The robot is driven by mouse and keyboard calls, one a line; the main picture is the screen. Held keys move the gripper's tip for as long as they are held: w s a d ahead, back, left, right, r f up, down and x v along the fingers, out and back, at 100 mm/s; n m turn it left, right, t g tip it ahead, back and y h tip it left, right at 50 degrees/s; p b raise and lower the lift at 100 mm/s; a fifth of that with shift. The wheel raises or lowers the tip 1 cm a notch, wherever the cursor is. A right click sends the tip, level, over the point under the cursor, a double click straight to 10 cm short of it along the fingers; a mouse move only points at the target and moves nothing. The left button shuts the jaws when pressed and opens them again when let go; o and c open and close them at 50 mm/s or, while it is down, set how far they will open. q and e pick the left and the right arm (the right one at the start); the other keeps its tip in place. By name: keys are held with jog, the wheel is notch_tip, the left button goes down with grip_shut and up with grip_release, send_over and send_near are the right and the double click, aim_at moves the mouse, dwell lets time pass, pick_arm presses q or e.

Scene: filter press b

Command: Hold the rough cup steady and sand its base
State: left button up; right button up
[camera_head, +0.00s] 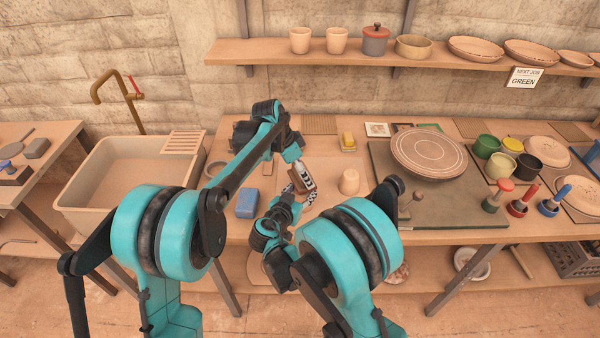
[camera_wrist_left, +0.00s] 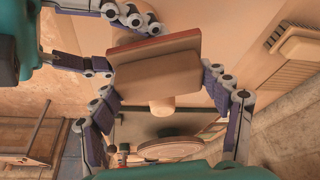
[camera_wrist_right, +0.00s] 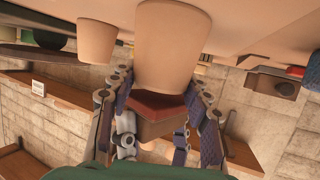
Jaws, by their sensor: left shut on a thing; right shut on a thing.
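The rough cup (camera_wrist_right: 172,45), beige and tapered, is between the fingertips of my right gripper (camera_wrist_right: 158,82), which is shut on it; its narrower end faces the sanding block (camera_wrist_right: 160,128). The block has a reddish face turned to the cup's base. They meet or nearly meet; I cannot tell contact. In the left wrist view my left gripper (camera_wrist_left: 158,82) is shut on the tan block (camera_wrist_left: 155,82). In the head view the left gripper (camera_head: 303,180) and right gripper (camera_head: 290,203) are close together above the table, and the held cup is hidden.
Another beige cup (camera_head: 349,182) stands on the table (camera_head: 320,225), right of the grippers. Beyond it is a dark board (camera_head: 450,205) with a round plate (camera_head: 428,152). A blue block (camera_head: 247,203) lies left, beside the sink (camera_head: 110,200). A shelf (camera_head: 280,50) holds pottery.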

pick_arm(q)
jog(key=shift+s+a+f, duration=0.1)
jog(key=shift+s+a, duration=0.3)
jog(key=shift+a, duration=0.45)
dwell(0.8)
jog(key=shift+a, duration=0.1)
dwell(1.1)
